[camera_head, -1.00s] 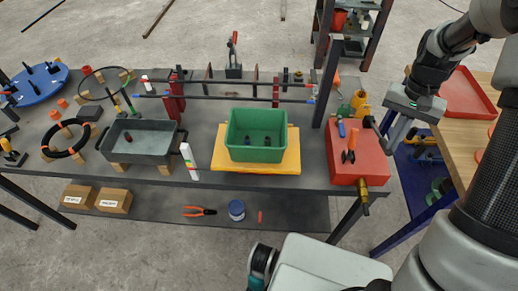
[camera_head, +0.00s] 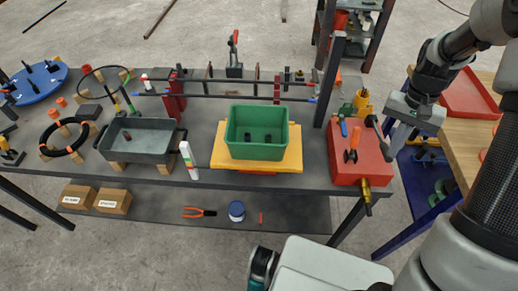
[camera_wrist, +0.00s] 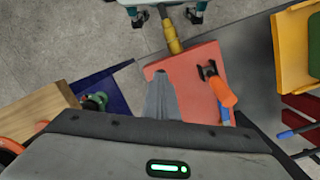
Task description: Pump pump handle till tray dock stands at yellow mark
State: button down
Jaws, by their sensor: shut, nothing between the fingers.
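The tray dock is a yellow platform (camera_head: 292,164) carrying a green bin (camera_head: 258,151); its edge also shows in the wrist view (camera_wrist: 287,50). A white upright scale (camera_head: 189,160) with small coloured marks stands to its left; I cannot tell the dock's exact height against the yellow mark. The red pump box (camera_head: 345,172) is at the bench's right end, with a dark pump handle (camera_head: 377,128) along its right side. My gripper (camera_head: 389,156) is shut and empty, beside the handle, pointing down; whether it touches is unclear.
An orange-handled knob (camera_head: 351,156) sits on the red box and a brass fitting (camera_head: 367,194) sticks out in front. A wooden table (camera_head: 470,158) stands close at right. A grey tray (camera_head: 150,145) and rods occupy the bench's left and back.

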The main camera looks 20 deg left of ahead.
jog(key=shift+f, duration=0.15)
jog(key=shift+s+f+b, duration=0.1)
jog(key=shift+f+b, duration=0.35)
jog(key=shift+f, duration=0.15)
notch_tip(320, 180, up, 8)
jog(key=w+p, duration=0.2)
jog(key=p, duration=0.4)
jog(key=shift+w+a, duration=0.35)
jog(key=shift+a, duration=0.05)
dwell(0.8)
jog(key=s+r+n+t, duration=0.15)
jog(key=s+r, duration=0.25)
jog(key=r, duration=0.4)
jog(key=s+r+m+t, duration=0.1)
jog(key=s+r+t, duration=0.1)
jog(key=s+r, duration=0.45)
jog(key=s+a+r+n+t, duration=0.1)
jog(key=s+r+n+t, duration=0.1)
jog(key=s+r, duration=0.5)
jog(key=s+t, duration=0.1)
jog(key=s, duration=0.4)
jog(key=shift+s+t+p, duration=0.25)
jog(key=shift+t+p, duration=0.05)
jog(key=shift+t, duration=0.05)
jog(key=shift+a, duration=0.1)
dwell(0.5)
